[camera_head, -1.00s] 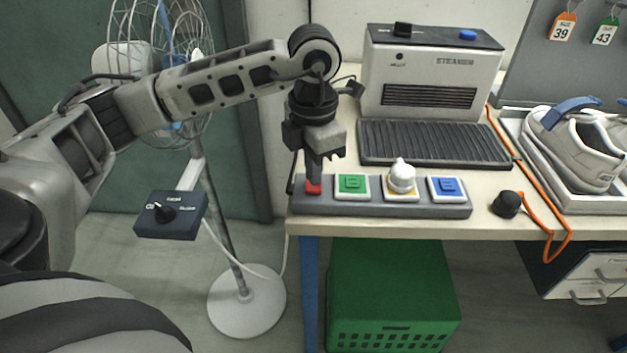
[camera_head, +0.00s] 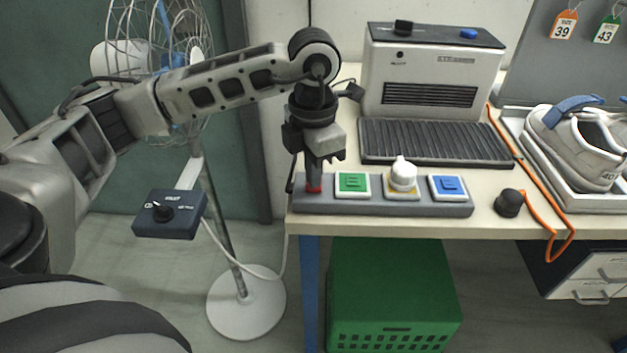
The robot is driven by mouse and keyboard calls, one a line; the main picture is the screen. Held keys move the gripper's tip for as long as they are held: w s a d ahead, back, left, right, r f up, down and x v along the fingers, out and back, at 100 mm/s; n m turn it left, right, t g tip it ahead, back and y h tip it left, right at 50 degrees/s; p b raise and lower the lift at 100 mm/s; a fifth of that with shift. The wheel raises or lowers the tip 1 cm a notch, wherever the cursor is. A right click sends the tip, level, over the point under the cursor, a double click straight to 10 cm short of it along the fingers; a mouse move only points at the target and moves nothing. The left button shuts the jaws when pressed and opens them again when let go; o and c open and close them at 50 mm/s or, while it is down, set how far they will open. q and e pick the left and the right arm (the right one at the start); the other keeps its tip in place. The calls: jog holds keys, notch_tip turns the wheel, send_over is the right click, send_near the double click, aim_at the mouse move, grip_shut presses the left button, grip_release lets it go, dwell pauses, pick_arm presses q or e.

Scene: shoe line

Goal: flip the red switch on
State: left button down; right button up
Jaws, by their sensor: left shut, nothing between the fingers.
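The red switch (camera_head: 314,189) is at the left end of a grey switch bar (camera_head: 350,206) along the table's front edge. I cannot tell which way the switch is set. My right gripper is not in view.
A steamer (camera_head: 432,75) stands behind. A fan stands left.

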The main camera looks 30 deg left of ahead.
pick_arm(q)
jog(key=shift+f+b, duration=0.55)
jog(key=shift+f, duration=0.15)
jog(key=shift+r, duration=0.2)
jog(key=shift+r+p, duration=2.45)
jog(key=shift+r, duration=1)
jog(key=shift+f, duration=0.1)
